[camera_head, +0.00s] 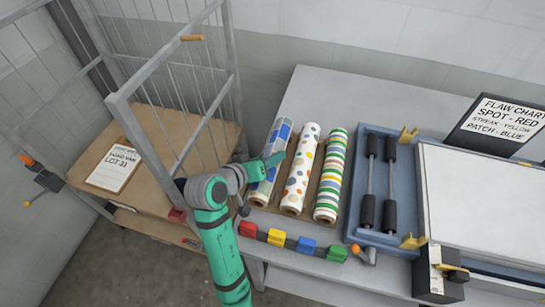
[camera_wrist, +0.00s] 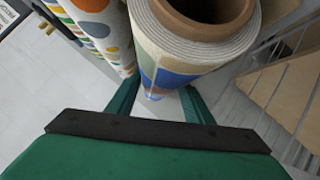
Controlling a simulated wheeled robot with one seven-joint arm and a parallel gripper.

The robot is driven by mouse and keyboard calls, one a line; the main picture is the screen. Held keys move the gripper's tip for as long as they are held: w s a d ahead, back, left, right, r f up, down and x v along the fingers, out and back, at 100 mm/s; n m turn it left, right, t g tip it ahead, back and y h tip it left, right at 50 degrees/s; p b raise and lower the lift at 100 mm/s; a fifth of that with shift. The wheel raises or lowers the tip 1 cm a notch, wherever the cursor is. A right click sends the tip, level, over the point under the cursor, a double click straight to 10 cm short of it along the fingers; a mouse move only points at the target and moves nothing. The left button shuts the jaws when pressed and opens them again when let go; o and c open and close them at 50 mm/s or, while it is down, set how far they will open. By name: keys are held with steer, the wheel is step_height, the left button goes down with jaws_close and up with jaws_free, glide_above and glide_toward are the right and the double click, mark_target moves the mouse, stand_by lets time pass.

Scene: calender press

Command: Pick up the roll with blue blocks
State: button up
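The roll with blue blocks (camera_head: 276,137) lies leftmost of three patterned rolls on the grey table. Its open brown core end and blue block pattern (camera_wrist: 180,77) fill the upper middle of the wrist view. My green gripper (camera_head: 272,163) is at this roll, over its middle in the head view. In the wrist view its two fingers stand apart, one on each side of the lower part of the roll. The fingertips are partly hidden by the roll, and I cannot tell whether they touch it.
A dotted roll (camera_head: 299,172) and a striped roll (camera_head: 331,173) lie close to the right. A blue tray (camera_head: 359,206) with two dark-ended rods is beyond them. Coloured blocks (camera_head: 276,237) line the table's front edge. A wire cage cart (camera_head: 150,77) stands close on the left.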

steer(key=c, duration=0.9)
steer(key=shift+o, duration=0.2)
